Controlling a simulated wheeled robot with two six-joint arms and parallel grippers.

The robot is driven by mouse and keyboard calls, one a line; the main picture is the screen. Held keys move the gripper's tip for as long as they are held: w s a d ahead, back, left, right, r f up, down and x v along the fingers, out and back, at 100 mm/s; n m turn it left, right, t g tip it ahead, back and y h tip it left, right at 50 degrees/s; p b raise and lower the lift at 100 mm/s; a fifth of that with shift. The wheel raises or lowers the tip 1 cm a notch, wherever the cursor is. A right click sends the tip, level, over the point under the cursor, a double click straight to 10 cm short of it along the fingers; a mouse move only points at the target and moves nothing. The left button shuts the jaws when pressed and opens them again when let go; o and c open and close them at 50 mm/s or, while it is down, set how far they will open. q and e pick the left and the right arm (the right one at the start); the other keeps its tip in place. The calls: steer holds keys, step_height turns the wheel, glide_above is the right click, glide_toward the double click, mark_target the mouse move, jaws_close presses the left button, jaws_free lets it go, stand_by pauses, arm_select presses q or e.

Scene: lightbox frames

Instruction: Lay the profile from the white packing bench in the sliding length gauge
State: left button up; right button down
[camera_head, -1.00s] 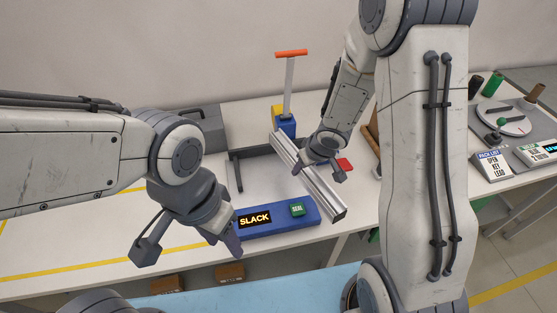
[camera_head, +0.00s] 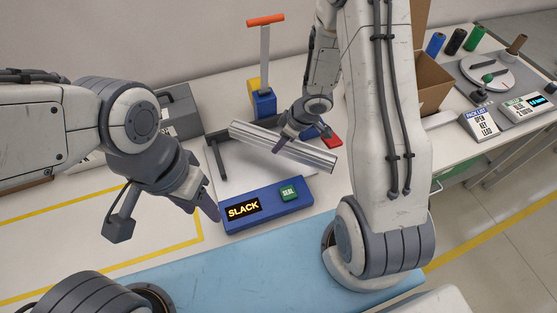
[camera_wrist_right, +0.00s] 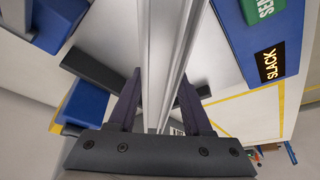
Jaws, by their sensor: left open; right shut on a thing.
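The profile (camera_head: 247,135) is a long silver grooved bar. My right gripper (camera_head: 300,136) is shut on it near its middle. It slants down to the right over the white pad behind the blue SLACK box; how high it is above the pad is hard to tell. In the right wrist view, the profile (camera_wrist_right: 154,50) runs between the two fingers (camera_wrist_right: 158,105). My left gripper (camera_head: 165,218) is open and empty, left of the SLACK box. The white packing bench (camera_head: 70,240) lies under all this. I cannot pick out the sliding length gauge for certain.
The blue SLACK box (camera_head: 265,207) has a green SEAL button. Behind the profile stands a blue and yellow tool (camera_head: 263,103) with an orange-topped lever. A red piece (camera_head: 331,142) lies near the profile's right end. A cardboard box (camera_head: 430,82) and a turntable (camera_head: 488,72) stand at right.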

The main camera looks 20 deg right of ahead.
step_height(320, 180, down, 6)
steer(key=shift+f+b, duration=0.25)
steer(key=shift+b, duration=1)
steer(key=shift+f, duration=0.2)
steer(key=shift+c, duration=1.6)
jaws_free()
steer(key=shift+r, duration=0.1)
